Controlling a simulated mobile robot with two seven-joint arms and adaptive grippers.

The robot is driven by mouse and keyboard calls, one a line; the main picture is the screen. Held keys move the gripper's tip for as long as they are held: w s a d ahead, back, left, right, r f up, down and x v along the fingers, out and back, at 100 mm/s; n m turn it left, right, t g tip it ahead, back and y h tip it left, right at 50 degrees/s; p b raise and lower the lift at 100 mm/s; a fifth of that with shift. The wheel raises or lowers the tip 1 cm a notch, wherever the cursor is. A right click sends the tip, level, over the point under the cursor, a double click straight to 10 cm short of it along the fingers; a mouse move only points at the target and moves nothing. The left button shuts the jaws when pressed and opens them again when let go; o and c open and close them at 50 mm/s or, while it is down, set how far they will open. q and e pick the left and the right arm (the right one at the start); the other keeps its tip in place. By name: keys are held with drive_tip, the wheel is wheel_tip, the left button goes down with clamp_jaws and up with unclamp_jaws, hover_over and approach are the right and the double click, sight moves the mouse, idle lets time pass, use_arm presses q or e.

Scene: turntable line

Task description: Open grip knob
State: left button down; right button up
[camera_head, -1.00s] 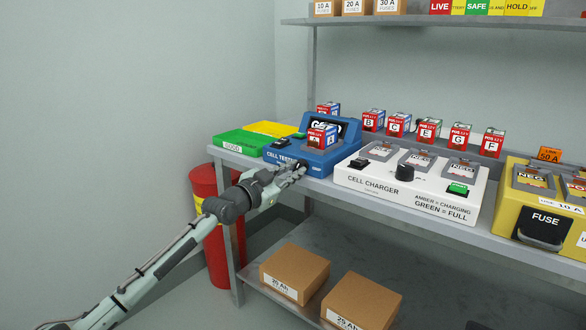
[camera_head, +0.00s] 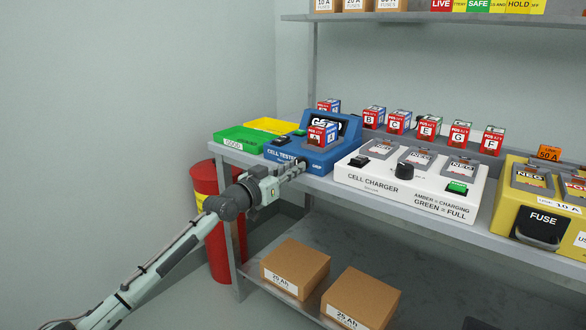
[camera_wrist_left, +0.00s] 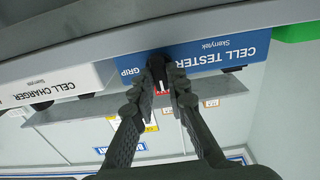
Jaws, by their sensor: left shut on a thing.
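The blue cell tester (camera_head: 330,158) stands at the left of the bench, with a red and white cell marked A (camera_head: 323,134) on it. The black grip knob (camera_wrist_left: 158,74) with a white mark is on the tester's front face, by the word GRIP. My left gripper (camera_head: 298,167) is at that face, and the wrist view shows its two fingers (camera_wrist_left: 168,84) shut on the knob, one on each side. In the head view the fingers mostly hide the knob. My right gripper is not in view.
A white cell charger (camera_head: 385,186) stands right of the tester, and a yellow fuse unit (camera_head: 505,215) farther right. Green (camera_head: 240,139) and yellow (camera_head: 268,125) trays are at the left. Several cells line the back. A red bin (camera_head: 215,250) stands beside the bench, below my arm.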

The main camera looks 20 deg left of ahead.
use_arm(q)
drive_tip(key=c, duration=1.5)
unclamp_jaws()
drive_tip(key=shift+s, duration=0.1)
drive_tip(key=v, duration=1.2)
